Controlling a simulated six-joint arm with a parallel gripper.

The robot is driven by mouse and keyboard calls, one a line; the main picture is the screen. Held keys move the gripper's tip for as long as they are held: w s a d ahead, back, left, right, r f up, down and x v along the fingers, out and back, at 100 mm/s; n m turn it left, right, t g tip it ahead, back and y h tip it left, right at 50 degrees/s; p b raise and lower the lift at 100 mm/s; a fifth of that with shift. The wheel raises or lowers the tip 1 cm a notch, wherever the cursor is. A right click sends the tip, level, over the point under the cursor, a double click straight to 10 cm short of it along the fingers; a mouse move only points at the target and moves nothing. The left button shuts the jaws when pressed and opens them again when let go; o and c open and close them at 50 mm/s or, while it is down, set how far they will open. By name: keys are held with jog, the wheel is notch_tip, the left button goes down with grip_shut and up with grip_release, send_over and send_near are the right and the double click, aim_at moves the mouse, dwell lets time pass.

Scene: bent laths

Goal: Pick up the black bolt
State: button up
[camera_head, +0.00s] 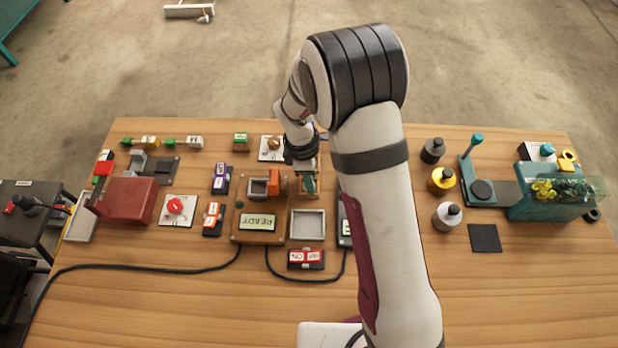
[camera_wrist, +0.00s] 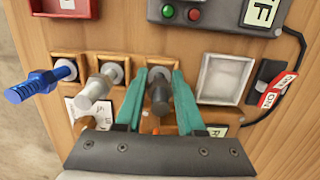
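The black bolt (camera_wrist: 159,92) stands in a small wooden-framed socket in the wrist view. The teal fingers of my gripper (camera_wrist: 160,84) are on either side of it, with narrow gaps, so they look open around it. The head view shows my gripper (camera_head: 309,184) pointing down beside the wooden fixture; the black bolt cannot be made out there. A silver bolt (camera_wrist: 96,93) and a blue bolt (camera_wrist: 36,86) stand in similar sockets to the left in the wrist view, the blue one tilted.
An empty grey tray (camera_wrist: 223,78) lies right of the black bolt, with a red-and-white switch (camera_wrist: 277,92) beyond it. A box with green and red buttons (camera_wrist: 180,13) and a red box (camera_wrist: 65,8) lie along the top. Bottles (camera_head: 442,180) stand right of my arm.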

grip_shut()
